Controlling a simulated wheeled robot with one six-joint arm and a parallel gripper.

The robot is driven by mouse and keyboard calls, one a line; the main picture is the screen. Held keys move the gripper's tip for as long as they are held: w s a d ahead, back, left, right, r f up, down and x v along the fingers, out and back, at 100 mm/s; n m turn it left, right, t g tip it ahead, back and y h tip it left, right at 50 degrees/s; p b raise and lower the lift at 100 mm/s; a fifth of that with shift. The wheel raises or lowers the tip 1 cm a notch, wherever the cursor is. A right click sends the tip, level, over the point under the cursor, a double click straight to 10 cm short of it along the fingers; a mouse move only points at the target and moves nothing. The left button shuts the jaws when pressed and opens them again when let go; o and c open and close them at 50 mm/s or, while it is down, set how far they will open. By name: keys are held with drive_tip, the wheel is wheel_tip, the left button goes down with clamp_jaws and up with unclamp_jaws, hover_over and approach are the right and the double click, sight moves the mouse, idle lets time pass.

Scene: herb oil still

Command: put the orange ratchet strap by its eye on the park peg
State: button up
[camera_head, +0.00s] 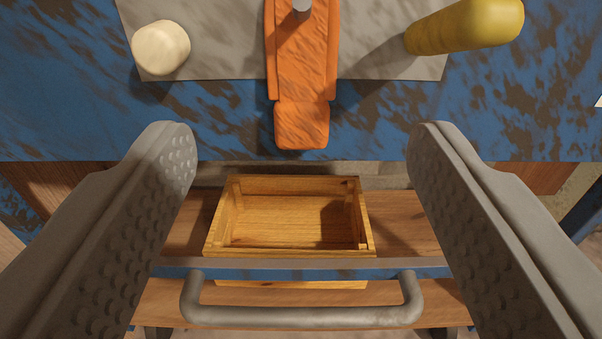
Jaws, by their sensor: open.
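An orange object (303,70), which looks like the ratchet strap, lies at the top middle of the view. Its rounded lower end reaches past the edge of a grey sheet onto the blue worn surface. Its upper end is cut off by the frame, so I cannot see its eye clearly. A short grey round post (302,7) shows over its upper part; I cannot tell if this is the park peg. My gripper (302,132) is open and empty, one finger on each side of the view. The strap's lower end appears between the fingertips, apart from both.
A cream round-topped thing (162,48) stands upper left and a yellow cylinder (465,26) upper right, both on the grey sheet (220,62). Below the blue surface's front edge, an empty wooden box (290,215) sits behind a rail with a grey bar handle (302,315).

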sight(302, 61)
drive_tip(key=w, duration=0.9)
drive_tip(key=c, duration=1.1)
drive_tip(key=shift+r, duration=0.35)
drive_tip(key=shift+s+r, duration=0.15)
drive_tip(key=shift+s, duration=0.7)
drive_tip(key=shift+s+r, duration=0.15)
drive_tip(key=shift+s, duration=0.65)
drive_tip(key=shift+s, duration=0.55)
